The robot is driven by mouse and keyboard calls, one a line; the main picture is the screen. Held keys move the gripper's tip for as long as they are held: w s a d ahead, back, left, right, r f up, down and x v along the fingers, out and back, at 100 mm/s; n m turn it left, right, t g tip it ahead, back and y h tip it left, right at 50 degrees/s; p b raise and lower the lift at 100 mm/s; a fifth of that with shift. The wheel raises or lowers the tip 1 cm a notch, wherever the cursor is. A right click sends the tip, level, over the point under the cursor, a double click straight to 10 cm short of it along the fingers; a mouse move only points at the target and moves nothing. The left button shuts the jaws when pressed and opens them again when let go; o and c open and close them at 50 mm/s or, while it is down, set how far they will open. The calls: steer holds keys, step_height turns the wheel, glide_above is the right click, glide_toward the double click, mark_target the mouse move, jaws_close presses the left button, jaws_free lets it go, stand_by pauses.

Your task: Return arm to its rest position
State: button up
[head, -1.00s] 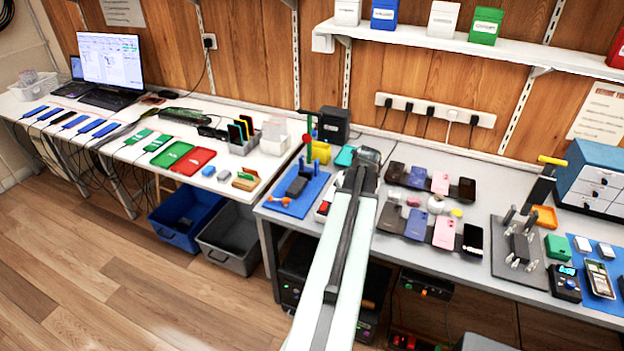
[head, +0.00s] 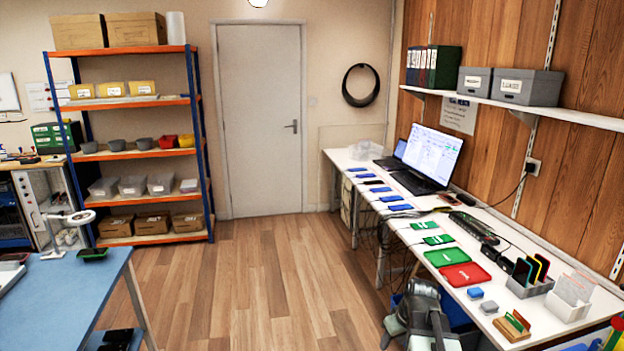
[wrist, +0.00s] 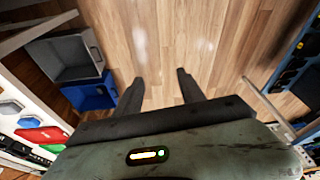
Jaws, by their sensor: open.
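My gripper (wrist: 160,92) shows in the wrist view with its two dark fingers spread apart. Nothing is between them; only wood floor lies beyond. In the head view, part of my arm (head: 420,315) shows at the bottom, right of the middle, in front of the long white bench. The fingertips cannot be made out there.
The white bench (head: 408,237) on the right holds a laptop (head: 428,160), a green tray (head: 451,254) and a red tray (head: 468,275). A blue table (head: 70,290) stands at lower left. Shelving (head: 150,155) and a door (head: 260,120) are behind. The wood floor (head: 265,270) between is clear.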

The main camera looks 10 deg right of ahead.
steer(key=s+a+n+g, duration=0.1)
steer(key=s+a, duration=0.1)
steer(key=a, duration=1.5)
steer(key=s+m, duration=0.1)
steer(key=s+m+g, duration=0.1)
steer(key=s, duration=0.1)
steer(key=s+f+m+g, duration=0.1)
steer(key=shift+s+a+h, duration=0.25)
steer(key=shift+a+h, duration=0.15)
steer(key=shift+c, duration=1.1)
steer(key=shift+d, duration=0.1)
